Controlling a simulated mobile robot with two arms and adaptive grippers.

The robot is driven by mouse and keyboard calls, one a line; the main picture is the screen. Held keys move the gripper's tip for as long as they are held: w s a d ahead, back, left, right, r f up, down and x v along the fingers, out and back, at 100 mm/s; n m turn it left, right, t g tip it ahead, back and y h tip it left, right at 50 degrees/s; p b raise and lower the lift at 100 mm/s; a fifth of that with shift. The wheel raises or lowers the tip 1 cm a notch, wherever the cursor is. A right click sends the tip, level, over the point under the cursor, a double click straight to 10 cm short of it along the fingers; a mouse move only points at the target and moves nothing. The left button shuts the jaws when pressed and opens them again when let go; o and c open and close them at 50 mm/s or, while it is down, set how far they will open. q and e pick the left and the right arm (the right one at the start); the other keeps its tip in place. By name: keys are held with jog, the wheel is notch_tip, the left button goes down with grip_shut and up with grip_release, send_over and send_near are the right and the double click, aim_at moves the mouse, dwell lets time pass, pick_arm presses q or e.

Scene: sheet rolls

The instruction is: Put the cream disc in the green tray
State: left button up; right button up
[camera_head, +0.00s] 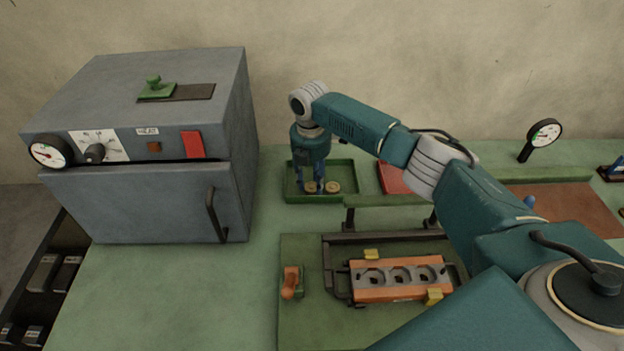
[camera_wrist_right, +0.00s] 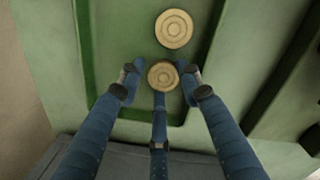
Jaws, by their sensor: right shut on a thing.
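The green tray (camera_head: 346,164) stands at the back of the bench, right of the grey oven. My right gripper (camera_head: 311,188) points down inside the tray outline. Its fingers (camera_wrist_right: 160,83) are shut on a cream disc (camera_wrist_right: 162,75), low over or at the tray floor; I cannot tell if it touches. A second cream disc (camera_head: 333,187) lies in the tray just to the right, free of the fingers; it also shows in the wrist view (camera_wrist_right: 174,29). The held disc is partly hidden by the fingers in the head view. My left gripper is not in view.
The grey oven (camera_head: 150,190) stands at left with its door shut. A red tray (camera_head: 391,177) is right of the green tray, partly behind my arm. An orange holed block (camera_head: 385,293) sits in a fixture in front. A gauge (camera_head: 542,135) stands at the back right.

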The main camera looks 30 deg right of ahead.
aim_at(311, 188)
jog(key=shift+f, duration=0.15)
jog(key=o, duration=1)
jog(key=shift+o, duration=0.2)
notch_tip(311, 188, up, 12)
jog(key=b, duration=0.1)
jog(key=shift+s+a+r+b, duration=0.25)
jog(key=shift+b, duration=0.15)
